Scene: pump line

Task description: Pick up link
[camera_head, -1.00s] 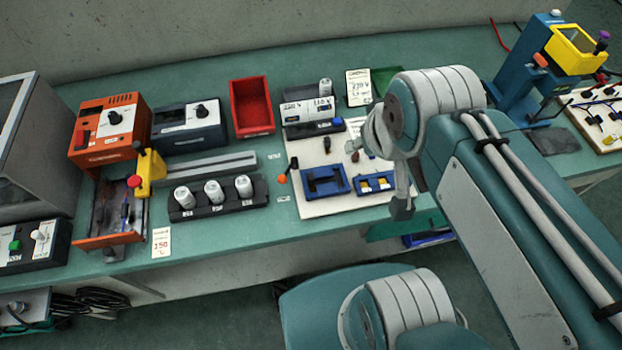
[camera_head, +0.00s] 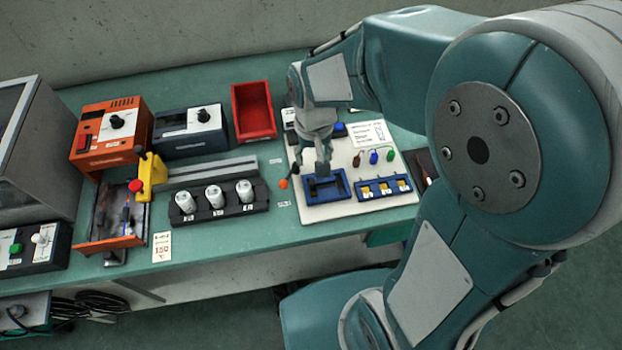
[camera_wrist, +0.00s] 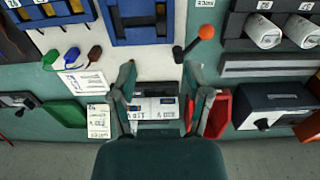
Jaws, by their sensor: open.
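No part is marked as the link, and I cannot tell which one it is. My gripper (camera_head: 322,168) is over the white board, just behind a blue fixture (camera_head: 323,199). In the wrist view my gripper (camera_wrist: 158,70) is open, with nothing between its fingers. The blue fixture shows at the top of that view (camera_wrist: 150,40), with dark parts in it. A black lever (camera_wrist: 184,47) with an orange ball (camera_wrist: 207,31) lies beside the fixture. Small green (camera_wrist: 50,58), blue (camera_wrist: 72,54) and dark red (camera_wrist: 95,53) pieces lie on the other side.
A second blue fixture with yellow parts (camera_head: 382,188) sits on the white board (camera_head: 345,209). A black rack (camera_head: 220,211) with white cylinders, a red bin (camera_head: 253,113), an orange box (camera_head: 110,122) and a dark box (camera_head: 188,133) stand to the left.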

